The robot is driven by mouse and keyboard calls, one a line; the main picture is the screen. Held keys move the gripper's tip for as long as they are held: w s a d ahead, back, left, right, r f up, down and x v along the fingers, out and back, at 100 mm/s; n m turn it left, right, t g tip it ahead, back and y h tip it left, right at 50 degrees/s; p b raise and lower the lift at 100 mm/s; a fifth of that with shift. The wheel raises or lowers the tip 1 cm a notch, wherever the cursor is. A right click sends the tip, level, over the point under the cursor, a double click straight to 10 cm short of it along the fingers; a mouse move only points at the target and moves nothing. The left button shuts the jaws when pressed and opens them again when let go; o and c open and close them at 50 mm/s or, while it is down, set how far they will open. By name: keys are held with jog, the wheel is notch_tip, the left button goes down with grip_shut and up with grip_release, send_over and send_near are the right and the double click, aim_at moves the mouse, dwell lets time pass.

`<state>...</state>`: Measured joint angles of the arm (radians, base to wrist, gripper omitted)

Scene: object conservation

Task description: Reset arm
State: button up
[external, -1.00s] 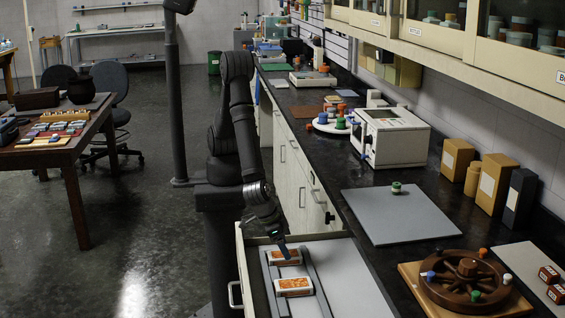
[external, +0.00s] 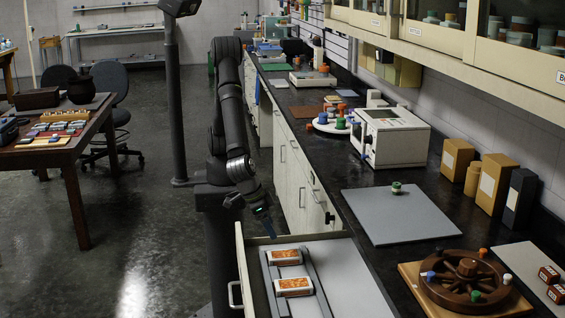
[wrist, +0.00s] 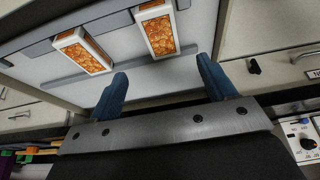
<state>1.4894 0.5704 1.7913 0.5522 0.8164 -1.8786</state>
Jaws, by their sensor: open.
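My gripper (external: 268,226) is above the back edge of the open drawer, empty. In the wrist view its two blue fingers (wrist: 160,88) are spread wide apart with nothing between them. Two white boxes with orange patterned tops lie in the open drawer (external: 345,270). The farther box (external: 285,257) and the nearer box (external: 293,287) sit in the left part of the drawer. They also show in the wrist view, one box (wrist: 82,51) at the left and the other box (wrist: 158,28) at the centre, both beyond the fingers and apart from them.
The dark counter holds a grey mat (external: 400,214) with a green-and-white jar (external: 396,187), a white machine (external: 392,138) and a brown wheel-shaped rack (external: 465,282). Brown boxes (external: 490,180) stand by the wall.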

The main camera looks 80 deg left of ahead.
aim_at(284, 254)
jog(key=x, duration=1.2)
jog(key=shift+s+f, duration=0.1)
jog(key=shift+f, duration=0.05)
notch_tip(284, 254, up, 11)
jog(key=w+d+r, duration=0.2)
jog(key=w+r, duration=0.5)
jog(key=w, duration=0.6)
jog(key=w+d+r, duration=0.2)
jog(key=w+r, duration=0.5)
jog(key=w, duration=0.5)
jog(key=shift+n, duration=0.3)
jog(key=w+a+f, duration=0.1)
jog(key=w+f, duration=0.1)
jog(key=w, duration=0.2)
jog(key=w+a+f, duration=0.1)
jog(key=w+f, duration=0.1)
jog(key=w, duration=0.1)
jog(key=w+a+f, duration=0.2)
jog(key=w, duration=0.2)
jog(key=shift+w+f, duration=0.15)
jog(key=shift+w, duration=0.15)
